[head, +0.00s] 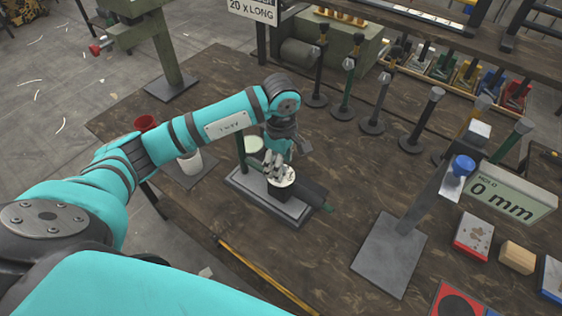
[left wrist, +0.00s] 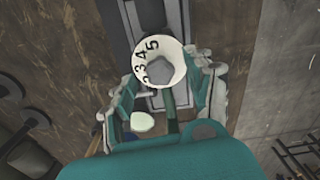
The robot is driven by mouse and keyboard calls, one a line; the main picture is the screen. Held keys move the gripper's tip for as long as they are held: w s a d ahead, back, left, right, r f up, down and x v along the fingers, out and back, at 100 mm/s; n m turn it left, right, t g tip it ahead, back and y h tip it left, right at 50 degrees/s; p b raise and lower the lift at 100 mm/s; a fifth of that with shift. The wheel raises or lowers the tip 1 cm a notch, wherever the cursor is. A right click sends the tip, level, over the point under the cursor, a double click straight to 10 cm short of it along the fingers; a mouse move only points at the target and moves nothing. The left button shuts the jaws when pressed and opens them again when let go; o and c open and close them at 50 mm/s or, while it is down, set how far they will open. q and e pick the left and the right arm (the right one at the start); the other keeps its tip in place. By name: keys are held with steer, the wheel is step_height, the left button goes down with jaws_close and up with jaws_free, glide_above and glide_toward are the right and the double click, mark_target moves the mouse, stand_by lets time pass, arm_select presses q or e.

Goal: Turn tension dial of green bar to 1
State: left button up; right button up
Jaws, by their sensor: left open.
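A white tension dial (left wrist: 158,66) with black numbers and a grey hexagonal centre shows in the left wrist view. I can read 2, 3, 4 and 5 on its rim; no 1 is visible. In the head view the dial (head: 284,177) sits on a dark housing on a grey base plate (head: 238,182). A green post (head: 241,152) stands on that plate. My left gripper (head: 277,164) is over the dial from above. In the left wrist view its open fingers (left wrist: 170,80) straddle the dial; contact cannot be told. My right gripper is not in view.
A grey stand with a blue knob (head: 463,165) and a "0 mm" sign (head: 510,197) are at right. Several upright posts line the back. A red cup (head: 146,123) and a white cup (head: 190,162) are left.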

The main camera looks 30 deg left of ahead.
arm_select(q)
steer(key=shift+f, duration=0.45)
steer(key=shift+c, duration=0.3)
jaws_close()
steer(key=shift+n, duration=0.3)
